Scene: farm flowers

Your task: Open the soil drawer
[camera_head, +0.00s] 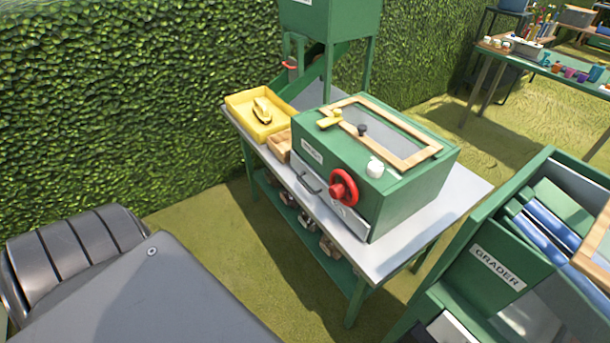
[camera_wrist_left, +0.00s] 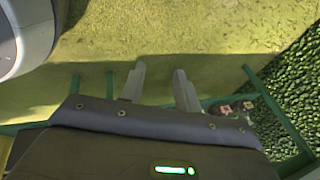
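A green box (camera_head: 410,205) stands on the grey-topped table. Its front carries a light grey drawer front (camera_head: 328,203) with a dark bar handle (camera_head: 309,184). The drawer front looks flush with the box. A red handwheel (camera_head: 343,186) sits on the same front, right of the handle. My left gripper (camera_wrist_left: 160,88) shows in the left wrist view, with its two fingers apart and nothing between them. Grass lies beyond the fingers. My left gripper does not show in the head view, so its distance from the handle cannot be told. My right gripper is in neither view.
A yellow tray (camera_head: 262,118) and a wooden box (camera_head: 279,146) stand left of the green box. A green hopper (camera_head: 330,18) rises behind. The green grader (camera_head: 497,267) stands close at right. Grass is clear before the table; a hedge (camera_head: 110,100) borders the left.

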